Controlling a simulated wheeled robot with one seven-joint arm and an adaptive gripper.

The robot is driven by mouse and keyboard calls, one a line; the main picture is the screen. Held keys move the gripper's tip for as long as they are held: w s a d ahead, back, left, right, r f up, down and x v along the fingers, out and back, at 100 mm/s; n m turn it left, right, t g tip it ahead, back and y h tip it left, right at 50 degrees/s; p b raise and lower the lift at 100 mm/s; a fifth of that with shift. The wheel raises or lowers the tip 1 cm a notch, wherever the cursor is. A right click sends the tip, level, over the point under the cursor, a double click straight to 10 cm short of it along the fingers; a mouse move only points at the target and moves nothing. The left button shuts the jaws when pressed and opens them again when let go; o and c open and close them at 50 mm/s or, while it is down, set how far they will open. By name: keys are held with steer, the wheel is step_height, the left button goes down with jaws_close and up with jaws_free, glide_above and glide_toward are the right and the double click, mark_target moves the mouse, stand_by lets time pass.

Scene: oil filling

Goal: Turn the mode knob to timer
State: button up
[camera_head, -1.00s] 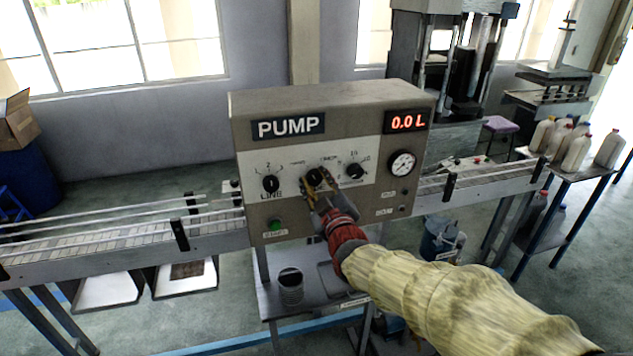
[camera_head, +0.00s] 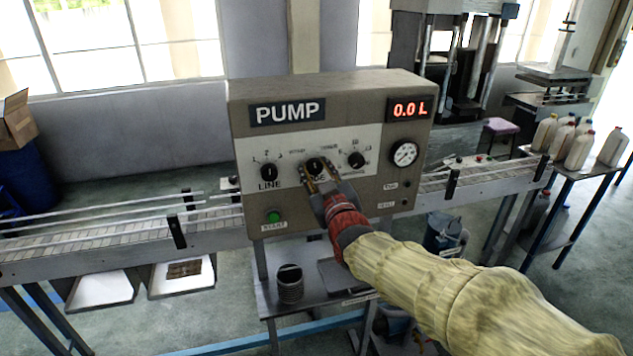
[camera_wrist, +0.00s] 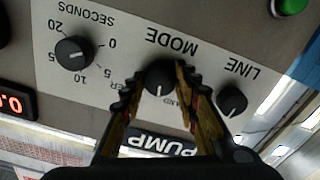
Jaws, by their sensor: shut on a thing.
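The mode knob (camera_wrist: 160,77) is a black round knob with a white pointer line, in the middle of the pump panel. It also shows in the head view (camera_head: 317,165). The wrist view is upside down; there the pointer points down, between the partly hidden "HAND" and "TIMER" labels. That is roughly straight up on the panel. My gripper (camera_wrist: 158,84) is shut on the mode knob, one finger on each side. In the head view my gripper (camera_head: 318,176) reaches the panel from the lower right. The fingers hide parts of both labels.
The line knob (camera_wrist: 232,101) and seconds knob (camera_wrist: 74,52) sit close on either side of my fingers. A green button (camera_head: 273,216), a gauge (camera_head: 404,153) and a red 0.0 L display (camera_head: 409,109) are on the same pump box (camera_head: 250,185).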

steer(key=m+b, duration=0.1)
steer(key=b, duration=0.1)
steer(key=m+b, duration=0.2)
steer(key=shift+f+m, duration=0.3)
steer(key=m+b, duration=0.3)
steer(key=b, duration=0.1)
steer(key=shift+r+m, duration=0.1)
steer(key=shift+m, duration=0.2)
steer(key=shift+r+m+b, duration=0.1)
steer(key=shift+m+b, duration=0.5)
steer(key=shift+b, duration=0.1)
steer(key=shift+r, duration=0.1)
steer(key=o, duration=1.2)
steer(key=shift+c, duration=0.2)
